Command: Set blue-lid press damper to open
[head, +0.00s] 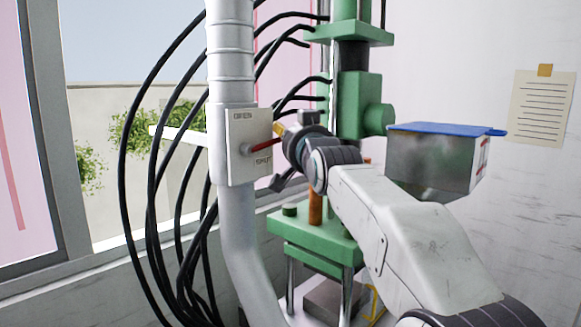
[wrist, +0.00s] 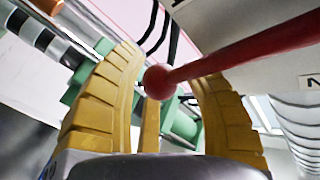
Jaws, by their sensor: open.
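The damper plate (head: 236,128) is a pale box on the grey duct, marked OPEN at the top and SHUT at the lower right. Its red lever (head: 262,145) points right and slightly up from the hub, between the two marks. The lever (wrist: 235,50) ends in a red ball (wrist: 159,82) in the wrist view. My gripper (head: 281,138) is at the lever's outer end, its fingertips partly hidden. In the wrist view its yellow fingers are open, one on each side of the ball; contact cannot be told. The blue-lidded hopper (head: 432,165) is at the right, beside the green press (head: 358,105).
The grey duct (head: 232,55) rises beside the plate and curves down below it. Several black cables (head: 124,150) hang at its left and behind it. The green press base (head: 318,243) stands below my arm. A paper note (head: 541,108) is on the right wall.

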